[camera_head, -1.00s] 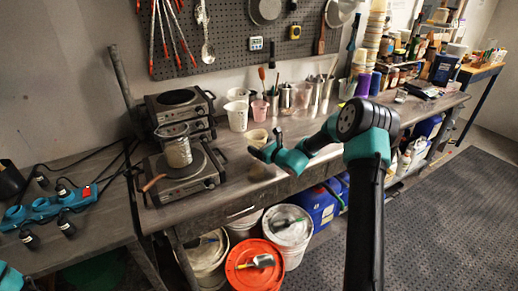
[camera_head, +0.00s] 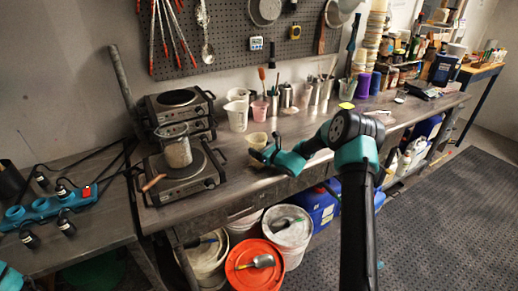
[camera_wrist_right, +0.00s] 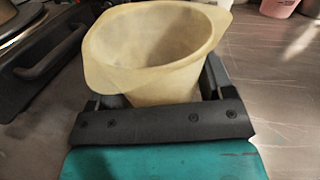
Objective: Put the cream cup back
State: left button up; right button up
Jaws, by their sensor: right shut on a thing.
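The cream cup (camera_wrist_right: 150,45) is a translucent beige cup with a spout and handle tab, upright in the right wrist view. My right gripper (camera_wrist_right: 160,100) is shut on it, one finger on each side of its lower part. In the head view the cream cup (camera_head: 257,140) is at the bench, right of the hot plates, partly hidden by my right gripper (camera_head: 260,152). I cannot tell whether its base touches the bench. Only a sliver of my left arm shows at the lower left of the head view; its gripper is out of view.
White cups (camera_head: 237,115), a pink cup (camera_head: 260,110) and metal tool holders (camera_head: 287,97) line the back. Bare bench lies right of the cup.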

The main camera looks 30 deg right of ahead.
jog(key=shift+f, duration=0.15)
jog(key=o, duration=1.1)
jog(key=shift+c, duration=0.2)
jog(key=v, duration=1.2)
